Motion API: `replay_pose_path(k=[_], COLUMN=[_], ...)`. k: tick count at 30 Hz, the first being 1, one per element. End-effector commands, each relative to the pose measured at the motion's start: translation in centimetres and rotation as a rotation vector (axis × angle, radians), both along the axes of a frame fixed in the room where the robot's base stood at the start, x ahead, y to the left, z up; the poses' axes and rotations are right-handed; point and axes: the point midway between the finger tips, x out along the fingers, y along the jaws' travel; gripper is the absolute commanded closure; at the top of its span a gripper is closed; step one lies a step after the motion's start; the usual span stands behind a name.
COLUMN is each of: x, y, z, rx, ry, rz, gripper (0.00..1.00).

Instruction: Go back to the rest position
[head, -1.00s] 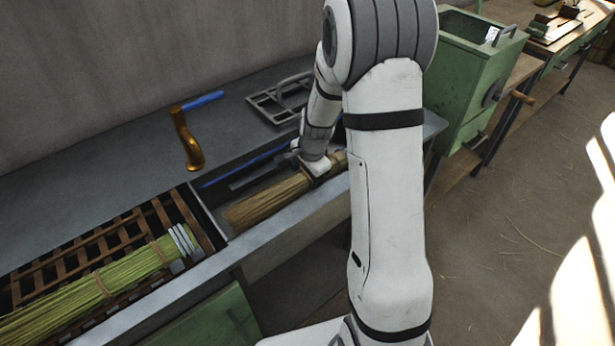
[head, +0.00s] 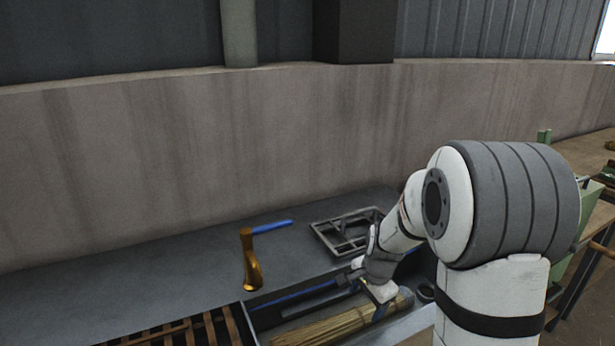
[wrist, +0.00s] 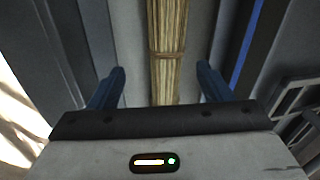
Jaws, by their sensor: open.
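My gripper (wrist: 160,88) shows in the wrist view with its two blue fingers wide apart, open and empty. A bundle of straw (wrist: 167,50), bound with a tie, lies beyond and between the fingers with clear gaps on both sides. In the head view the same straw bundle (head: 325,330) lies in the long trough of the grey bench. My gripper (head: 380,292) is just above its right part, and its fingers are hard to make out there.
On the bench top (head: 150,275) lie an amber-handled tool with a blue shaft (head: 250,265) and a grey metal frame (head: 345,232). A brown slatted rack (head: 190,332) is at the lower left. A concrete wall (head: 200,150) stands behind.

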Motion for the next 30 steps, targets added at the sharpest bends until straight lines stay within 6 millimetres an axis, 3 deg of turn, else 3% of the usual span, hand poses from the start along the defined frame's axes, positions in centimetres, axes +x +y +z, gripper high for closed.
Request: replay_pose_path(k=[1, 6, 15, 21, 30], x=[-0.9, -5.8, -15.7, -20.2, -21.5], y=[0.3, 1.2, 2.1, 2.1, 2.0], z=[2.4, 9.1, 17.4, 19.6, 19.8], rx=[-0.012, -0.074, -0.203, -0.264, -0.283], ry=[-0.015, -0.039, -0.065, -0.068, -0.065], rz=[0.052, 0.319, 0.794, 1.002, 1.069], gripper=[0.28, 0.28, 0.28, 0.28, 0.28])
